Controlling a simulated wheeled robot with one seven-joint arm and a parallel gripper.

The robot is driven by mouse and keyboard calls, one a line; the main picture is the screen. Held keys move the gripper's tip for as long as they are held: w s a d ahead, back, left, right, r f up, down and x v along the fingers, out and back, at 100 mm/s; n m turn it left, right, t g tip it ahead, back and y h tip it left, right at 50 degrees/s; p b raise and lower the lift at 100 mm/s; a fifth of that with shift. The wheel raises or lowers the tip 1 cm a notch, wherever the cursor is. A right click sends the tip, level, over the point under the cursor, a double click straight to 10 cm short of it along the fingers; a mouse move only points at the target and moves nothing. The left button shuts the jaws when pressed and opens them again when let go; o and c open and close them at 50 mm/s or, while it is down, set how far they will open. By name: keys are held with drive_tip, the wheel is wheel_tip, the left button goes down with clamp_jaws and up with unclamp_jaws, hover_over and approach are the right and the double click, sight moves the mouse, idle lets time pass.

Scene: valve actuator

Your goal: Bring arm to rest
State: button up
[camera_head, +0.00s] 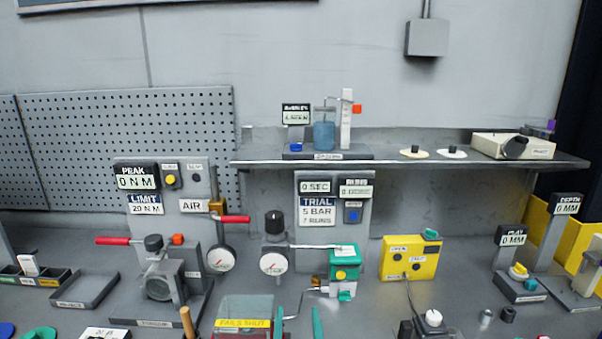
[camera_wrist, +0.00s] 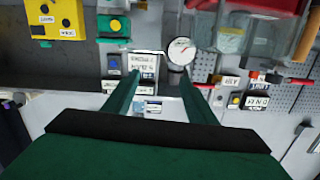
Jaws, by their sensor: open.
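My gripper (camera_wrist: 160,66) shows in the wrist view with its two green fingers spread apart and nothing between them. In the head view, the green fingertips of my gripper (camera_head: 298,313) rise from the bottom edge, near the middle. They are in front of the trial stand (camera_head: 318,213) and its green and white valve block (camera_head: 345,262). The wrist view is upside down, and the trial panel (camera_wrist: 145,65) shows beyond the fingers. The rest of my arm is hidden in the head view.
A bin marked fails shut (camera_head: 243,324) stands close left of my fingers. A gauge (camera_head: 273,263), a yellow box (camera_head: 410,258) and a torque stand with red handles (camera_head: 158,280) are around. A shelf (camera_head: 480,162) runs behind. The bench is crowded.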

drive_tip(key=s+f+g, duration=0.1)
drive_tip(key=s+f, duration=1.6)
drive_tip(key=f, duration=0.2)
drive_tip(key=s+f, duration=0.3)
drive_tip(key=s, duration=2)
drive_tip(key=shift+d+g+h, duration=0.3)
drive_tip(key=shift+g, duration=0.1)
drive_tip(key=shift+a+n, duration=0.1)
drive_tip(key=shift+n, duration=0.2)
drive_tip(key=shift+s, duration=0.15)
